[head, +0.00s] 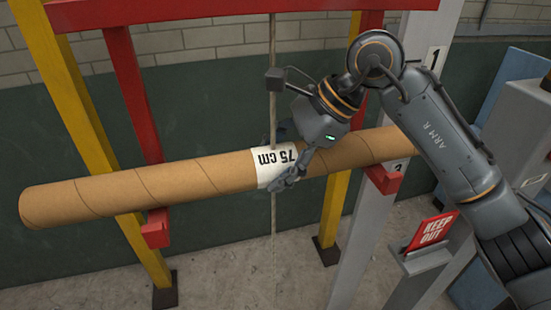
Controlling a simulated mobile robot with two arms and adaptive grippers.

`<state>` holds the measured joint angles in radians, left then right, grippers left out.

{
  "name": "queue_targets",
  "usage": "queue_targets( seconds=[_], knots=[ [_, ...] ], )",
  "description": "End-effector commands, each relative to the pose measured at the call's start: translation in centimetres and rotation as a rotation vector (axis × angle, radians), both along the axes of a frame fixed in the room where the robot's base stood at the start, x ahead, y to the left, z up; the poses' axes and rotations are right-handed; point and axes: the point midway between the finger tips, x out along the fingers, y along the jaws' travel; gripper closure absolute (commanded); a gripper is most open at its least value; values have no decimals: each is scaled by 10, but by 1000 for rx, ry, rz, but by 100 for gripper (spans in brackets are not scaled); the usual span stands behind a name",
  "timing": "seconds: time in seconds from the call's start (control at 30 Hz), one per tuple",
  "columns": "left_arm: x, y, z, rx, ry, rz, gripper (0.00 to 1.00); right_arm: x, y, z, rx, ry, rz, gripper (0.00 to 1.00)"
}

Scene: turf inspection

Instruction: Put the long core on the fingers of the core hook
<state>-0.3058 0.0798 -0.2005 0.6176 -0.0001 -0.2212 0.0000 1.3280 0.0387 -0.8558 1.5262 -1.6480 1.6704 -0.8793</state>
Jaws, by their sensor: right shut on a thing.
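The long core (105,195) is a brown cardboard tube with a white "75 cm" label. It lies across the head view, its left end a little lower in the picture. My right gripper (290,165) is shut on it near the label. The core hook (128,80) is a red frame. The core passes in front of its left upright. Its left finger (155,230) shows just below the core, and its right finger (383,180) shows below the core's right part. I cannot tell whether the core touches the fingers. My left gripper is not in view.
A rope (274,220) hangs vertically behind the core. Yellow posts (65,90) and a grey post (433,35) marked 1 stand around the hook. Bare floor shows below.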

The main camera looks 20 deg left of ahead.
Motion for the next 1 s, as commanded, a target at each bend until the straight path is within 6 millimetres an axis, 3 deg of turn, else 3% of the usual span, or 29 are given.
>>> queue_targets(
  seconds=[0.07, 0.1, 0.2, 0.6, 0.67, 1.0],
  knots=[
    [1, 0, -4, 0, -1, 0, 60, 0, 0, -2, 4, -1, 0, 100],
    [1, 0, -3, 0, -1, 0, 60, 0, 0, -2, 0, 0, 0, 33],
    [3, 0, -2, 0, -4, 0, 60, 0, 0, -2, 0, 1, -1, 16],
    [8, 0, 4, -1, -12, 0, 60, 0, 0, 3, 0, 1, -1, 16],
    [9, 0, -3, -1, -13, 0, 60, 2, -4, 5, -1, -3, -3, 16],
    [8, 0, -29, -1, -12, 1, 60, 9, -44, 62, 1, -5, -5, 16]
  ],
)
